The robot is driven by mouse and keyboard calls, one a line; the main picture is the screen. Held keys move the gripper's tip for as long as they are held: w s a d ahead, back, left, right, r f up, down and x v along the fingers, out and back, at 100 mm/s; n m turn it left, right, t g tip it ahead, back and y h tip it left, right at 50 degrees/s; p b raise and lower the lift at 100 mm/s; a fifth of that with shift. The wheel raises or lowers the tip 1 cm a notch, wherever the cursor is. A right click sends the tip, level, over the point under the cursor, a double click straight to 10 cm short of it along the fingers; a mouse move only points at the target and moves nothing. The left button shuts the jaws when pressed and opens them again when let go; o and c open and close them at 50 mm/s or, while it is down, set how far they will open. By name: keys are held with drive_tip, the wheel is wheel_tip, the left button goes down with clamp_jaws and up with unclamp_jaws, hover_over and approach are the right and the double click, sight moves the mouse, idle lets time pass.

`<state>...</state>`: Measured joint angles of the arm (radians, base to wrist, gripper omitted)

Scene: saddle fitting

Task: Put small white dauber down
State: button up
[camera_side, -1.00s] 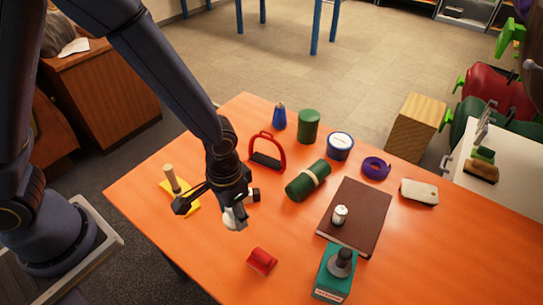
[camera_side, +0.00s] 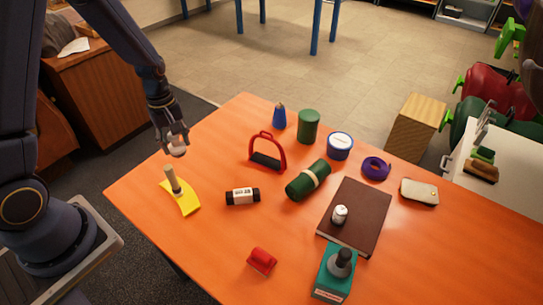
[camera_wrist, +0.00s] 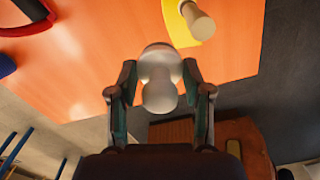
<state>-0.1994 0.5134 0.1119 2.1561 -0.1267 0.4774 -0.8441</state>
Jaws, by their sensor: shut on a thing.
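The small white dauber (camera_side: 178,150) is held in my gripper (camera_side: 172,143), raised near the far left edge of the orange table. In the wrist view the dauber (camera_wrist: 160,77) sits between the two fingers of my gripper (camera_wrist: 160,90), with its broad rounded end pointing away from me. My gripper is shut on it. The dauber hangs clear of the table top; its exact height is hard to tell.
A yellow tool with a wooden handle (camera_side: 184,202) lies just below my gripper on the orange table (camera_side: 215,265). A black bottle with a white label (camera_side: 242,196), a red-handled item (camera_side: 268,152) and a red block (camera_side: 262,261) lie farther right. Bare table separates them.

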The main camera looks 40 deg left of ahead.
drive_tip(key=s+a+n, duration=0.2)
drive_tip(key=a, duration=0.3)
drive_tip(key=w+a+f, duration=0.1)
drive_tip(key=w+f, duration=0.2)
drive_tip(key=w, duration=0.1)
drive_tip(key=w+a+f, duration=0.2)
drive_tip(key=w+f, duration=0.1)
drive_tip(key=w, duration=0.1)
drive_tip(key=w+a+f, duration=0.2)
drive_tip(key=w+f, duration=0.1)
drive_tip(key=w, duration=0.1)
drive_tip(key=shift+w+f, duration=0.3)
drive_tip(key=shift+w, duration=0.05)
drive_tip(key=shift+w+a+f, duration=0.1)
drive_tip(key=shift+w+f, duration=0.05)
drive_tip(key=shift+f, duration=0.75)
drive_tip(key=shift+w+f, duration=0.1)
drive_tip(key=shift+f, duration=0.8)
drive_tip(key=shift+f, duration=0.1)
drive_tip(key=o, duration=1.1)
drive_tip(key=shift+o, duration=0.2)
